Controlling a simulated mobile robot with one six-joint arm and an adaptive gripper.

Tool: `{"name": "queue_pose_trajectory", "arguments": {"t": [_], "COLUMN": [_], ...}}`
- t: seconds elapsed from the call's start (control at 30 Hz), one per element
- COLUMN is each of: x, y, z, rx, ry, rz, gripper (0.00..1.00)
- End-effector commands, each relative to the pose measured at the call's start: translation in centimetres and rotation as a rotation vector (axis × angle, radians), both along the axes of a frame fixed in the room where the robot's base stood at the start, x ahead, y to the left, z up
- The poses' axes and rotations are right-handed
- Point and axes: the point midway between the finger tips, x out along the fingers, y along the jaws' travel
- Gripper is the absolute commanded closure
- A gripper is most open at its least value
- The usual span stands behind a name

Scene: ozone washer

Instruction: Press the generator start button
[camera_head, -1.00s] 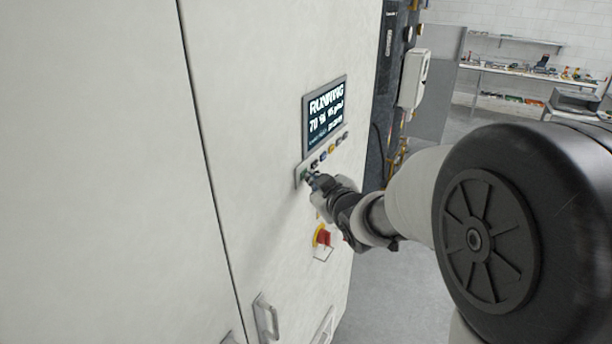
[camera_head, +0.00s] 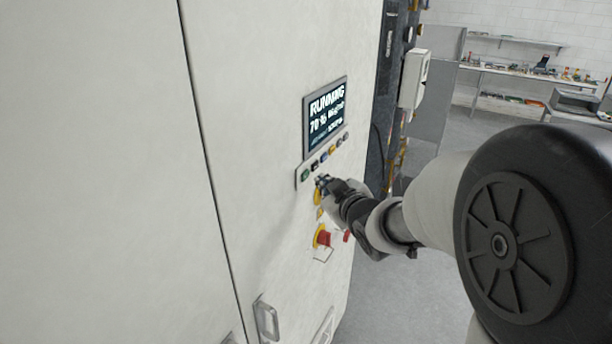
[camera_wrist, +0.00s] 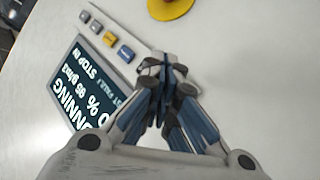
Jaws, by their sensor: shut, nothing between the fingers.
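A green button (camera_head: 305,174) sits at the left end of a slanted button row on the white cabinet door. I take it to be the generator start button, as no label is readable. The display (camera_head: 325,115) above the row reads "RUNNING"; it also shows upside down in the wrist view (camera_wrist: 88,85). My gripper (camera_head: 321,182) is shut and empty, just below and right of the green button and apart from it. In the wrist view my shut fingers (camera_wrist: 165,68) hide the green end of the row.
The row also has a blue button (camera_head: 323,156), a yellow button (camera_head: 332,149) and grey ones. A yellow round part (camera_head: 318,197) is partly behind my gripper. A red emergency-stop knob (camera_head: 323,238) and a door handle (camera_head: 267,318) lie lower. Open floor lies right.

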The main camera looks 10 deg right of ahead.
Motion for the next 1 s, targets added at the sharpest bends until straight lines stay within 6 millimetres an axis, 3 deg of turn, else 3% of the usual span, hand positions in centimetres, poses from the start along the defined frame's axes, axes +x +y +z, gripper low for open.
{"name": "queue_pose_trajectory", "arguments": {"t": [0.4,1.0], "x": [-2.3,-2.4], "y": [-3.1,-3.2], "z": [0.1,0.0], "rx": [0.001,0.000], "ry": [0.000,0.000], "rz": [-0.001,0.001], "gripper": [1.00,1.00]}}
